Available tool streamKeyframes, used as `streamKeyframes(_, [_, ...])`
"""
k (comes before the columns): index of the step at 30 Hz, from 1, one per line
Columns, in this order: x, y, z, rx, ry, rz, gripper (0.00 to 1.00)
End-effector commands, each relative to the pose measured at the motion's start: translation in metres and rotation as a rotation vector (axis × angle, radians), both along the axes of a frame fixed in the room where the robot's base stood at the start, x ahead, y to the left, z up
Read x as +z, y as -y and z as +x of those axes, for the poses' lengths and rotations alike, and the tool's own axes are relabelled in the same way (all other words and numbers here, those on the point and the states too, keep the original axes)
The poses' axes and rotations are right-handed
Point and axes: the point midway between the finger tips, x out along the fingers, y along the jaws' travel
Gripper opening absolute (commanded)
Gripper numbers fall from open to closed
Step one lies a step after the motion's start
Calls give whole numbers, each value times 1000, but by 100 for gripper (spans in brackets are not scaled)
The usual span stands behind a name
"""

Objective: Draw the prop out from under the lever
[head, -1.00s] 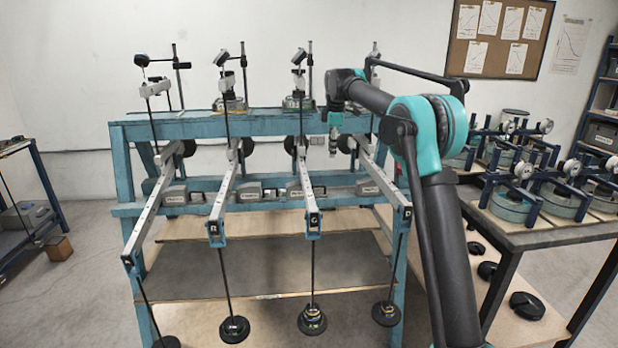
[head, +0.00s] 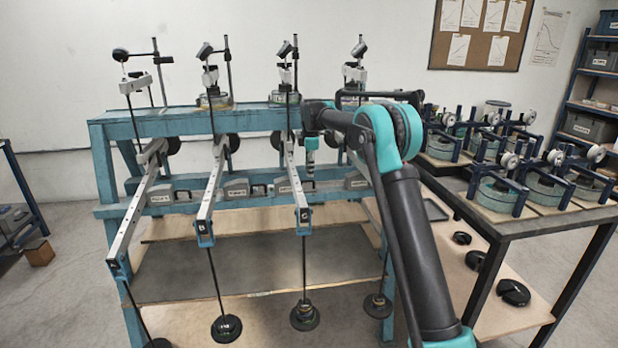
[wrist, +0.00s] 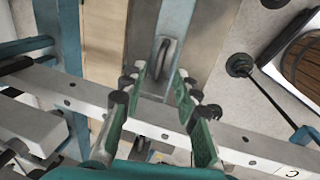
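The teal lever frame (head: 180,124) carries several sloping grey levers with hanging rods and dark weights. The lever marked C (head: 302,200) also crosses the wrist view (wrist: 245,143) diagonally, below my fingers. My gripper (head: 310,150) points down just right of lever C, above the lower rail; in the wrist view (wrist: 160,82) its green-padded fingers are apart and empty. A pale grey piece with a dark loop handle (wrist: 166,58) shows between and beyond the fingertips, apart from them; it may be the prop. Grey labelled blocks sit along the rail, one near lever C (head: 290,187).
A table (head: 500,225) with several round devices stands on the right, with black discs on the board below it. Upright stands rise from the frame's top beam. Neighbouring levers and rods crowd both sides of my gripper. Open floor lies at the left.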

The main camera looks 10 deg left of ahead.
Motion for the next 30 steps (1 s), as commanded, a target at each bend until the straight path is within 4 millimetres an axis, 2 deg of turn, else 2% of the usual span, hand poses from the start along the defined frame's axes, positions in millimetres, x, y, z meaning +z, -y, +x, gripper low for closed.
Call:
streamKeyframes(3, [-19, -1, 4, 0, 0, 0, 31])
streamKeyframes(9, [-38, -2, 7, 0, 0, 0, 31])
streamKeyframes(20, [-43, -2, 8, 0, 0, 0, 31])
streamKeyframes(27, [-43, -2, 8, 0, 0, 0, 2])
streamKeyframes(30, [-43, -2, 8, 0, 0, 0, 0])
